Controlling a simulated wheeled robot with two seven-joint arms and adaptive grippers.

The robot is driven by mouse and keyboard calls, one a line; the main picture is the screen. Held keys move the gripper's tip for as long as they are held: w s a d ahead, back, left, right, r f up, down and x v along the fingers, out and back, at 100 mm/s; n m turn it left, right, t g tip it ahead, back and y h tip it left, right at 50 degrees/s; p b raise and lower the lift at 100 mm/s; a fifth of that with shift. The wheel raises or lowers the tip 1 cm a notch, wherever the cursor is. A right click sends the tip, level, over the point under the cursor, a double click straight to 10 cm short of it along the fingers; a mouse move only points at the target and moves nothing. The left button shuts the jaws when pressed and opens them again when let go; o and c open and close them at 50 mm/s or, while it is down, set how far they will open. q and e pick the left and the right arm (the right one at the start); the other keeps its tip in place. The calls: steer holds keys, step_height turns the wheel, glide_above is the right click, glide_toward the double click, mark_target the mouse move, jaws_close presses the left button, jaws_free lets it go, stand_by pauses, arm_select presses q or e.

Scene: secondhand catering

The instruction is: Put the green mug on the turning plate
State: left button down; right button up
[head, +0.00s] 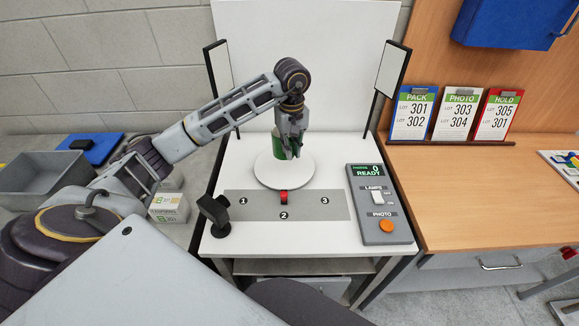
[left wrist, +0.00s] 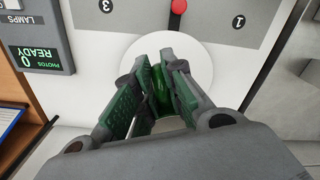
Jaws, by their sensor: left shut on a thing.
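The green mug (head: 277,136) is at the back part of the white round turning plate (head: 284,174), mostly hidden behind my left gripper (head: 291,152). My left gripper points down and is shut on the mug. In the left wrist view, the mug (left wrist: 159,88) shows as a green strip between the two fingers (left wrist: 161,62), with the white plate (left wrist: 205,62) beneath. I cannot tell whether the mug's base touches the plate. My right gripper is not in view.
A red knob (head: 284,196) stands at the plate's front edge, on a grey numbered strip (head: 318,211). A grey control box (head: 383,216) is at the right, a black lamp-like stand (head: 215,215) at the front left. Two upright panels (head: 393,69) flank the white table. A grey bin (head: 40,177) is far left.

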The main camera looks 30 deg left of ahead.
arm_select(q)
steer(key=shift+f+p, duration=0.45)
steer(key=shift+f, duration=1.9)
steer(key=shift+f, duration=0.1)
steer(key=shift+f+p, duration=0.4)
steer(key=shift+f, duration=1.35)
steer(key=shift+f, duration=0.15)
steer(key=c, duration=1.5)
jaws_free()
steer(key=shift+r, duration=0.2)
